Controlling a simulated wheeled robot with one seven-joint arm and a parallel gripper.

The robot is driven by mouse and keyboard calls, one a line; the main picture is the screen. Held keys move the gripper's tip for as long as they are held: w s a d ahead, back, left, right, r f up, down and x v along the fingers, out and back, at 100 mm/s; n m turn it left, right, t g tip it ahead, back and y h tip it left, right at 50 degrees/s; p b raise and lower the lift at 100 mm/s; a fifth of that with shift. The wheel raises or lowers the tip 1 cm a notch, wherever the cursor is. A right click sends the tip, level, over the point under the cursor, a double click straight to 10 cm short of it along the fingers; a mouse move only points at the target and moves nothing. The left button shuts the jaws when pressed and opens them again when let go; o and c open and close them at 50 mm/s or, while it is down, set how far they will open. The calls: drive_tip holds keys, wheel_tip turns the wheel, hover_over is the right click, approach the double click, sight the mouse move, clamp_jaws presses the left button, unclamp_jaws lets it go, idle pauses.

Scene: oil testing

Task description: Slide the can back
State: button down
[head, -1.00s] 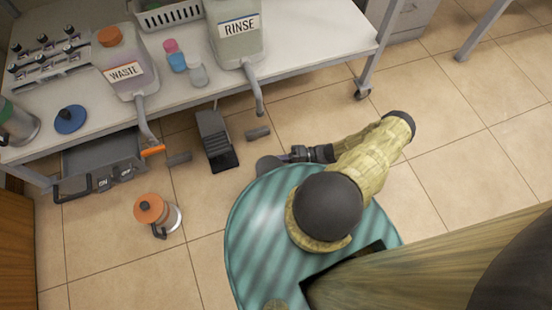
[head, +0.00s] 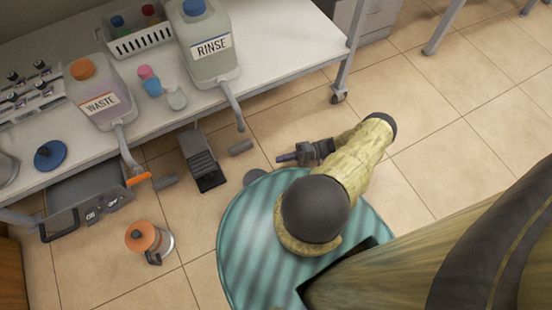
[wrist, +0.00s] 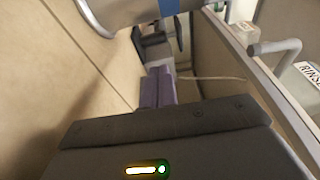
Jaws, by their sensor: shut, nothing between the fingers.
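A round dark grey top (head: 255,177), possibly the can's, shows at the edge of my teal base in the head view. My gripper (head: 282,158) points left, just right of and above it, with a small gap between in the picture. In the wrist view, a silver cylinder with a blue band (wrist: 135,12) lies across the top, beyond and beside the fingers. It may be the same can, but I cannot be sure. My purple fingers (wrist: 157,90) are shut together with nothing between them. A second can-like pot (head: 150,240), with an orange lid and black handle, stands on the floor further left.
A grey foot pedal (head: 203,160) stands on the floor left of my gripper. Tiled floor to the right is clear.

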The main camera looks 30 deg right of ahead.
drive_tip(key=w+a+r+n+g+h+p, duration=0.1)
drive_tip(key=w+r+g+h+p, duration=0.2)
drive_tip(key=r, duration=0.8)
drive_tip(key=w+a+r+n+g+h+p, duration=0.1)
drive_tip(key=r+g+h+p, duration=0.3)
drive_tip(key=r, duration=0.7)
drive_tip(key=w+a+r+n+g+h+p, duration=0.1)
drive_tip(key=w+r+g+h+p, duration=0.2)
drive_tip(key=r, duration=0.7)
drive_tip(key=s+a+r+t+h+p, duration=0.2)
drive_tip(key=a+r, duration=0.1)
drive_tip(key=r, duration=0.6)
drive_tip(key=s+a+r+t+h+p, duration=0.2)
drive_tip(key=s+a+r+p, duration=0.1)
drive_tip(key=r, duration=0.6)
drive_tip(key=s+a+r+t+h+p, duration=0.2)
drive_tip(key=a+r+t+h, duration=0.1)
drive_tip(key=r, duration=0.7)
drive_tip(key=shift+s+a+n, duration=0.15)
drive_tip(key=shift+a+n, duration=0.15)
drive_tip(key=shift+a, duration=0.5)
drive_tip(key=shift+d, duration=0.1)
